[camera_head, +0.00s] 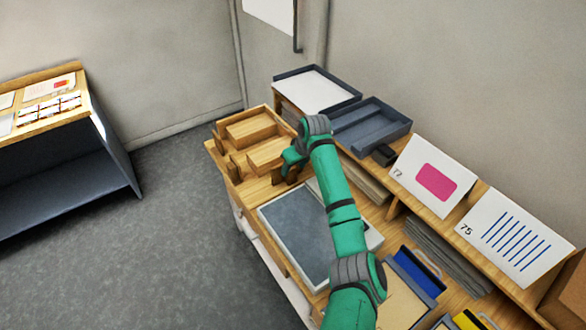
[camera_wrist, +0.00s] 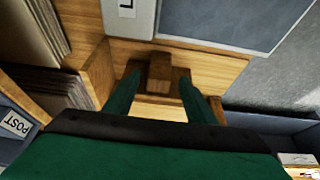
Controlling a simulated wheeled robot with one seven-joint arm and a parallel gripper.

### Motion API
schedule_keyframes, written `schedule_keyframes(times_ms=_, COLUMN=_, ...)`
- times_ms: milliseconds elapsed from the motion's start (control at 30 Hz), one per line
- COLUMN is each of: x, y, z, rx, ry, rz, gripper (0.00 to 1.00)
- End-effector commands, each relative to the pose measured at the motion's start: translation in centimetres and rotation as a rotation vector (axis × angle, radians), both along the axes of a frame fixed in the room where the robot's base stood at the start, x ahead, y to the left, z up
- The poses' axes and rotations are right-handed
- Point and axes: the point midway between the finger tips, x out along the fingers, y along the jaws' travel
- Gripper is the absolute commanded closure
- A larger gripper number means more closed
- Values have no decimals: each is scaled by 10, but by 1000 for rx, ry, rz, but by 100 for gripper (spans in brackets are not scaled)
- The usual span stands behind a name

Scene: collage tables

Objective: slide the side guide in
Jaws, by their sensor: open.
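My gripper (camera_head: 288,170) points down at the near right end of a wooden tray (camera_head: 210,146) with raised blocks. In the wrist view its two green fingers (camera_wrist: 160,98) are spread apart. A small brown wooden block (camera_wrist: 160,67), which looks like the side guide, stands ahead of and between the fingertips, with darker wood beside it. I see no clear contact between fingers and block. In the head view my gripper and arm hide most of this spot.
A grey panel in a pale frame (camera_head: 296,232) lies right of the wooden tray. Dark trays (camera_head: 372,126) stand behind, and cards 72 (camera_head: 433,178) and 75 (camera_head: 512,238) lean at the back right. A box marked POST (camera_wrist: 16,124) shows in the wrist view.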

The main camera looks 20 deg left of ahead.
Motion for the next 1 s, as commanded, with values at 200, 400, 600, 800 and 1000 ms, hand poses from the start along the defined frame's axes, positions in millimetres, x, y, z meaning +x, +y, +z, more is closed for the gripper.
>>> schedule_keyframes(times_ms=200, x=3, y=6, z=-13, rx=0, ry=-1, rz=2, gripper=50)
schedule_keyframes(times_ms=400, x=4, y=6, z=-15, rx=1, ry=-1, rz=1, gripper=50)
schedule_keyframes(times_ms=600, x=4, y=6, z=-15, rx=1, ry=-1, rz=1, gripper=76)
schedule_keyframes(times_ms=800, x=4, y=6, z=-14, rx=1, ry=-1, rz=1, gripper=100)
schedule_keyframes(times_ms=1000, x=12, y=26, z=-14, rx=-2, ry=-1, rz=1, gripper=100)
